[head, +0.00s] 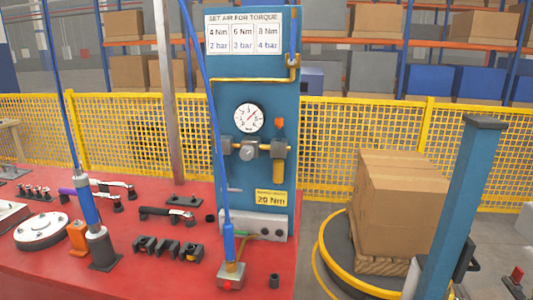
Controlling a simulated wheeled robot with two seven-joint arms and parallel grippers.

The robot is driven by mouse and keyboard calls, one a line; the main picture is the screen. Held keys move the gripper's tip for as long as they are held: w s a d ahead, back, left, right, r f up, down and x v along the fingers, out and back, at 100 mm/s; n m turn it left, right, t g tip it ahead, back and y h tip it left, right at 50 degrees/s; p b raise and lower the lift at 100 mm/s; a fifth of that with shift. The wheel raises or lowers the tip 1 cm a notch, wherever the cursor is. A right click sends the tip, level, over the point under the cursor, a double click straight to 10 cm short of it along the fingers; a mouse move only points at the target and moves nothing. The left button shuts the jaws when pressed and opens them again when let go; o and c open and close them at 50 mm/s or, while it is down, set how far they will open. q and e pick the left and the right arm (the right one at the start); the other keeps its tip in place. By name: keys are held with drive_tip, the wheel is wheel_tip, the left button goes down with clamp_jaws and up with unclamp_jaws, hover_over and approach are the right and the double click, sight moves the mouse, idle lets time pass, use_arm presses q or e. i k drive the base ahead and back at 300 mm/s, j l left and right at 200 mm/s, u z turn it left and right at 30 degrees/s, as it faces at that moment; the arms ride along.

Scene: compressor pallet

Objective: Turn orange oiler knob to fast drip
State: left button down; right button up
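The orange oiler knob (279,122) is small and sits on top of the oiler at the right side of the blue panel (230,95). Below it hangs the amber oiler bowl (278,172). The knob is too small to read its setting or any drip marks. A round white pressure gauge (248,118) and a silver regulator knob (247,152) are just left of the oiler. Neither of my grippers shows in the head view, and nothing touches the knob.
The red table (110,265) holds a blue-and-grey upright tool (95,225), black holders (168,248) and a round flanged plate (41,230). A blue hose (212,120) hangs before the panel's left side. Stacked cartons (395,205) and a blue post (465,200) stand right.

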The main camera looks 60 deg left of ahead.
sight(279, 122)
drive_tip(key=u, duration=1.95)
